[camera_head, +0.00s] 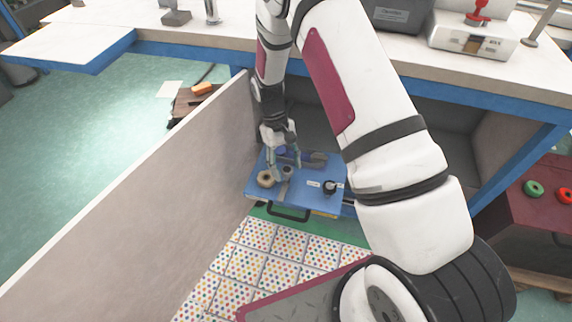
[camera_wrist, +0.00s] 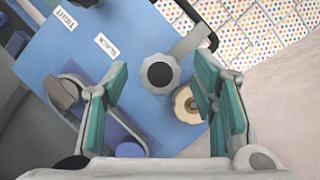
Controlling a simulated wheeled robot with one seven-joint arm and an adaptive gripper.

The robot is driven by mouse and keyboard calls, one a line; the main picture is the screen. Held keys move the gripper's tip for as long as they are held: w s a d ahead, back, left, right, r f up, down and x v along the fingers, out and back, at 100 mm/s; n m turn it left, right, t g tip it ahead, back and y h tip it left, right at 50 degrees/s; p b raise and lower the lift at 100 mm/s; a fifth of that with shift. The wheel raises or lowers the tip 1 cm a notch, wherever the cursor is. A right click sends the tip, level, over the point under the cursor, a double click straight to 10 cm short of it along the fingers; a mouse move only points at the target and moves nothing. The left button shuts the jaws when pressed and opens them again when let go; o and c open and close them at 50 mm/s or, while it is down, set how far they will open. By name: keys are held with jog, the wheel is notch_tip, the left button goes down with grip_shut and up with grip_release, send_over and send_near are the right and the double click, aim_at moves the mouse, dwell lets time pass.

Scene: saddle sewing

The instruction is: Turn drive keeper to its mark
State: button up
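A grey lobed knob with a dark round centre (camera_wrist: 160,74) stands on a blue panel (camera_wrist: 125,62) in the wrist view. No readable label marks it as the drive keeper, and I cannot make out a mark beside it. My gripper (camera_wrist: 162,62) is open, its teal fingers on either side of the knob with gaps showing. A beige ring-shaped part (camera_wrist: 184,108) sits close to the right finger. In the head view my gripper (camera_head: 284,164) points down over the blue panel (camera_head: 300,200), and the beige part (camera_head: 265,179) shows to its left.
Labels reading TIGHT (camera_wrist: 66,18) and SLACK (camera_wrist: 107,45) lie near a black knob (camera_head: 330,187). A grey lever-like part (camera_wrist: 64,92) is left of the fingers. A tall board (camera_head: 140,200) stands left of the panel. The workbench (camera_head: 335,62) overhangs behind.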

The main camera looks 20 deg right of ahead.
jog(key=v, duration=1.2)
dwell(0.3)
